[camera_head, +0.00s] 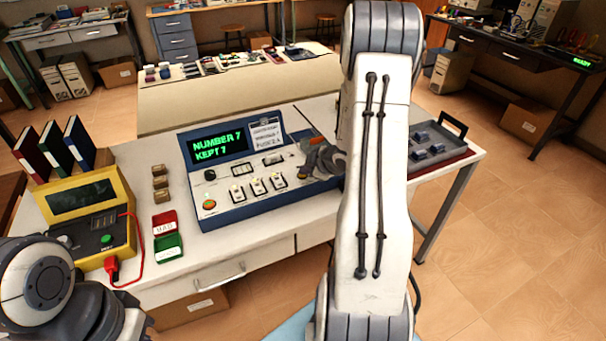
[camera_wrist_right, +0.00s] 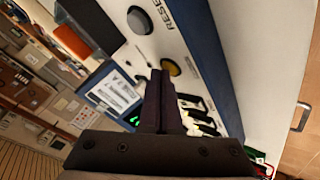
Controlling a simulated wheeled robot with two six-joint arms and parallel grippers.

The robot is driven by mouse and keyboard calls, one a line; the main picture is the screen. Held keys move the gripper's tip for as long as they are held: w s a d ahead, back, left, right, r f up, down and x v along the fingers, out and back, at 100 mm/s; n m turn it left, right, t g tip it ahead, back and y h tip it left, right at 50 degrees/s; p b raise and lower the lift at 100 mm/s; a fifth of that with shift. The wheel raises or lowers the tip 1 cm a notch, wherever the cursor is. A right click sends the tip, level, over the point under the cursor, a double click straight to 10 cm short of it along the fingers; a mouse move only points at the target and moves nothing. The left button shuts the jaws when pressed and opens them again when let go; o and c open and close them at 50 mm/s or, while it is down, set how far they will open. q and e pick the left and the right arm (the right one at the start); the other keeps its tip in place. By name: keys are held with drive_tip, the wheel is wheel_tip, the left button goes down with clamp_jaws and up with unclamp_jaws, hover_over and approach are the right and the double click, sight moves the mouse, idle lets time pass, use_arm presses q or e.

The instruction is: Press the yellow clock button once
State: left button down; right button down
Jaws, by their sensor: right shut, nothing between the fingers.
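The blue and grey console (camera_head: 240,205) stands on the white table, its screen (camera_head: 217,143) lit with green text. The yellow clock button (camera_wrist_right: 174,67) shows in the right wrist view on the console's pale panel, close to my fingertips. My right gripper (camera_head: 314,158) is over the console's right end, shut and empty. Its fingers also show in the right wrist view (camera_wrist_right: 158,82). I cannot tell whether they touch the button. My left gripper is out of view.
Left of the console are red and green trays (camera_head: 166,235), small brown blocks (camera_head: 160,182) and a yellow tester (camera_head: 100,210). A grey tray (camera_head: 435,150) stands on the right.

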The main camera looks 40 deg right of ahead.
drive_tip(key=shift+r, duration=0.1)
drive_tip(key=shift+r+p, duration=0.8)
drive_tip(key=shift+p, duration=0.1)
wheel_tip(320, 180, up, 5)
drive_tip(key=p, duration=0.4)
drive_tip(key=shift+p, duration=0.35)
idle(0.4)
